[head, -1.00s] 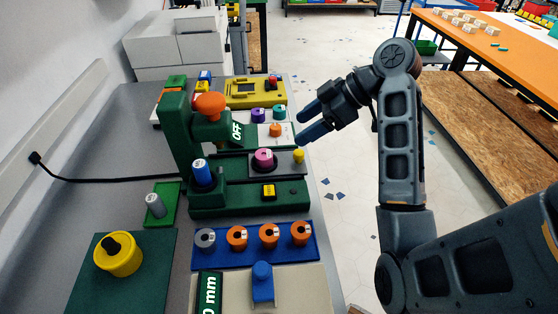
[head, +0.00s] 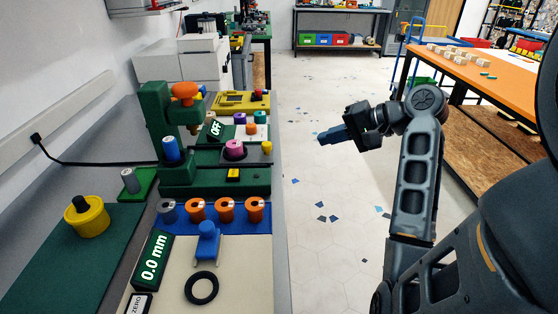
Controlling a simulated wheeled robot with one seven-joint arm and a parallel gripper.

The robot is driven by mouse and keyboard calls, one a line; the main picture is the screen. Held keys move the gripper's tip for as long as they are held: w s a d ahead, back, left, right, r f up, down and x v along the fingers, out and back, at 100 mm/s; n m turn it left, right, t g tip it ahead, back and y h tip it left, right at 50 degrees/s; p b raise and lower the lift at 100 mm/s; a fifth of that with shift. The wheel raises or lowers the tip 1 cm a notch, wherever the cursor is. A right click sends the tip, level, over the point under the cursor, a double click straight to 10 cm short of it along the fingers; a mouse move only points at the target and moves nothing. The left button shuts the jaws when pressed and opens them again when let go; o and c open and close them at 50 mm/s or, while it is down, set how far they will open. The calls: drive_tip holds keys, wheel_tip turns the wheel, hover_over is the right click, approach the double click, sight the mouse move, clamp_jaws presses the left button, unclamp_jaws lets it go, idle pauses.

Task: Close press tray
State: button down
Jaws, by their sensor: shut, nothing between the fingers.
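The green press (head: 158,135) stands on the grey bench, with an orange knob (head: 186,91) on top and a sign reading OFF (head: 215,129). Its dark grey tray (head: 254,157) lies at the right of the press base, to the right of the upright column. A pink round piece (head: 235,149) sits on the tray, and a yellow knob (head: 266,147) stands at its right end. My gripper (head: 322,137) is to the right of the press, over the floor beyond the bench edge. Its blue fingers look shut and empty, apart from the tray.
A blue rack (head: 180,226) with several round pieces and a gauge with a blue slider (head: 207,240) lie in front of the press. A yellow device (head: 240,103) is behind it. Open floor separates the bench from an orange table (head: 470,75).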

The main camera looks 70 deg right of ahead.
drive_tip(key=m, duration=0.1)
approach(271, 150)
wheel_tip(271, 150, down, 3)
drive_tip(key=w, duration=0.2)
drive_tip(key=shift+w+d+r, duration=0.15)
drive_tip(key=shift+w, duration=1.55)
